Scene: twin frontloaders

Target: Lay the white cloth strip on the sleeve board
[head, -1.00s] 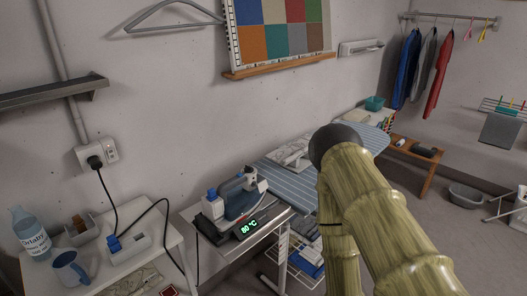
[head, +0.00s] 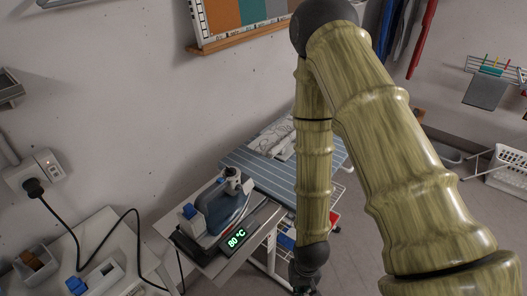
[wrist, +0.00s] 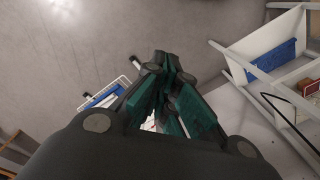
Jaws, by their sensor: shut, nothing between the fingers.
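My gripper (head: 308,280) hangs low at the bottom of the head view, partly cut off by the frame edge. In the wrist view its dark fingers with green pads (wrist: 168,75) are shut with nothing between them. A pale, whitish item (head: 272,141) lies at the wall side of the striped ironing board (head: 262,172). I cannot tell whether it is the cloth strip, the sleeve board or both. My arm hides part of the board. The gripper is in front of and below the board, apart from it.
A blue iron (head: 226,208) stands on a station reading 80 °C (head: 237,238), left of my arm. A black cord runs from the wall socket (head: 38,172). A white basket (head: 508,166) is at right. The wrist view shows bare floor (wrist: 110,40) and a white frame (wrist: 262,75).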

